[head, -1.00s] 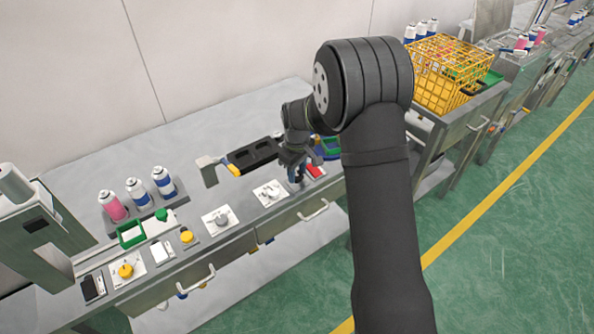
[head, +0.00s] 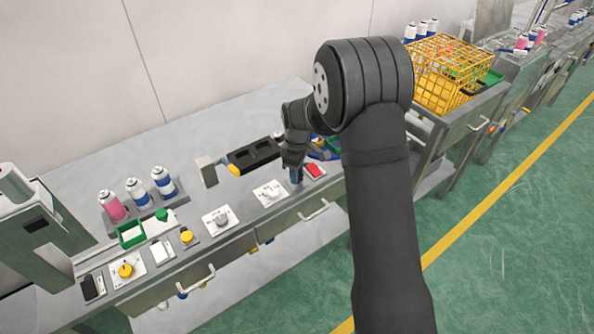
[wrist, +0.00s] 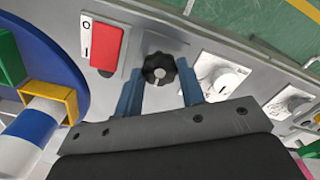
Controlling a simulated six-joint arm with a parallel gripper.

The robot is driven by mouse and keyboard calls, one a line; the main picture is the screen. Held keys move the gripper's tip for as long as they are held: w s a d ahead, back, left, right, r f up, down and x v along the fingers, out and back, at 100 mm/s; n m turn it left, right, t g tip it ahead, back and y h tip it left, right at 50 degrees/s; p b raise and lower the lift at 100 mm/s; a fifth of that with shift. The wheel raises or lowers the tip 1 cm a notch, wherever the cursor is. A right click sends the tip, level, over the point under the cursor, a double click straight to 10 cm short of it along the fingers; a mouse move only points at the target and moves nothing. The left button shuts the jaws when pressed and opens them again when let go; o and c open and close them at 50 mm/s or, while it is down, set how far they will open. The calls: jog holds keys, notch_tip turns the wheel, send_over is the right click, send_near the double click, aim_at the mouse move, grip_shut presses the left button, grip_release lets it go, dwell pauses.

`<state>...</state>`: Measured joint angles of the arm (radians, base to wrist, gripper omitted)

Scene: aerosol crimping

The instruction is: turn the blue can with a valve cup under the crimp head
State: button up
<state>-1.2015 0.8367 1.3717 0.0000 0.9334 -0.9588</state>
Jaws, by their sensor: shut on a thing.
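My gripper (wrist: 158,88) has its two blue fingers on either side of a black star-shaped knob (wrist: 158,69) on the bench front, shut on it. In the head view my gripper (head: 296,178) points down at the panel, and the knob is hidden there. The crimp head is not identifiable; my arm covers part of that area in the head view.
A red switch (wrist: 108,47) sits left of the knob, with white dial plates (wrist: 222,77) to its right. A can rack (head: 160,207) with a pink can (head: 112,206) and two blue-banded cans (head: 138,193) stands left. A black tray (head: 253,155) is behind my gripper.

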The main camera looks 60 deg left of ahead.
jog(key=o, duration=1)
notch_tip(320, 180, up, 18)
jog(key=shift+f, duration=0.2)
jog(key=shift+f, duration=0.1)
notch_tip(320, 180, down, 17)
jog(key=shift+f, duration=0.2)
jog(key=shift+r, duration=0.1)
dwell(0.4)
